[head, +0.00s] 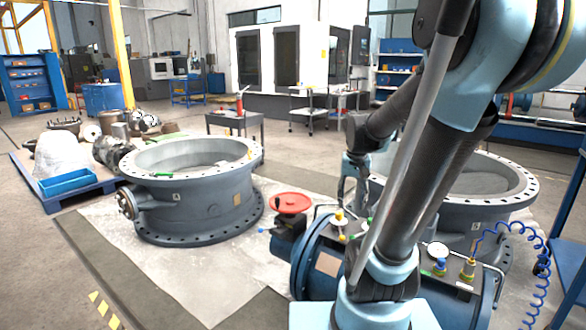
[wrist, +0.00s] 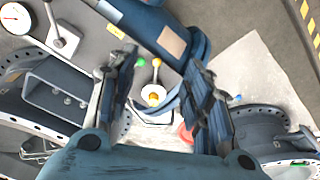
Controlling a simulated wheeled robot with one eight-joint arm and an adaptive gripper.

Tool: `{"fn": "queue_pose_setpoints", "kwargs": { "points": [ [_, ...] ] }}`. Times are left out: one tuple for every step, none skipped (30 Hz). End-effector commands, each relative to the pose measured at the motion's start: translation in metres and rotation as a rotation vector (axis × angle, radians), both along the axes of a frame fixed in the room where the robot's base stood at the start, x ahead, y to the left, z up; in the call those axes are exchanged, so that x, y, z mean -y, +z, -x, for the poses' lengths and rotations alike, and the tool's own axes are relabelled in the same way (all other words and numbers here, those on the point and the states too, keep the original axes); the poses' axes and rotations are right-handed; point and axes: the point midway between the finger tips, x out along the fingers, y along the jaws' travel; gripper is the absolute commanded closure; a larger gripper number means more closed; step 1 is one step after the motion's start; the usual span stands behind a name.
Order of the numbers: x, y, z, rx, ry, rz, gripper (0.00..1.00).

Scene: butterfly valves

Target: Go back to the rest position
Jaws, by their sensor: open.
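My gripper (head: 352,192) is open, its two fingers apart and nothing between them touched, as the wrist view (wrist: 162,85) shows. In the head view it hangs above the blue actuator body (head: 318,262), partly hidden by my arm. A small yellow-topped valve lever (head: 339,216) stands on the panel there; in the wrist view the lever (wrist: 156,70) shows between the fingers, farther down. A red handwheel (head: 292,202) sits at the actuator's left. A pressure gauge (head: 437,250) stands to the right.
A large butterfly valve ring (head: 190,215) lies on the sheet at left. Another ring (head: 480,200) is behind my arm at right. A blue pallet (head: 50,195) with parts, a small cart (head: 235,122) and a coiled blue hose (head: 530,240) are around. The floor at front left is clear.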

Motion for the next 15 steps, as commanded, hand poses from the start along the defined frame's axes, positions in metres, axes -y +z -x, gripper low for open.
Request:
{"fn": "queue_pose_setpoints", "kwargs": {
  "points": [
    [0.0, -0.002, 0.012, 0.006, 0.01, 0.001, 0.54],
    [0.0, -0.003, 0.018, 0.009, 0.016, 0.002, 0.54],
    [0.0, -0.005, 0.027, 0.014, 0.025, 0.003, 0.54],
    [0.0, -0.006, 0.033, 0.017, 0.032, 0.004, 0.54],
    [-0.001, -0.007, 0.039, 0.02, 0.039, 0.004, 0.54],
    [-0.001, -0.01, 0.047, 0.024, 0.047, 0.006, 0.54],
    [-0.001, -0.012, 0.053, 0.028, 0.054, 0.007, 0.54],
    [-0.001, -0.014, 0.058, 0.031, 0.061, 0.007, 0.54],
    [-0.001, -0.017, 0.066, 0.036, 0.07, 0.009, 0.54],
    [-0.001, -0.019, 0.072, 0.039, 0.076, 0.01, 0.54],
    [-0.001, -0.021, 0.077, 0.043, 0.082, 0.01, 0.54],
    [-0.001, -0.025, 0.084, 0.047, 0.091, 0.012, 0.54],
    [-0.001, -0.028, 0.09, 0.051, 0.098, 0.013, 0.54],
    [-0.001, -0.031, 0.095, 0.054, 0.105, 0.015, 0.54],
    [-0.001, -0.035, 0.102, 0.058, 0.113, 0.016, 0.54]
  ]
}}
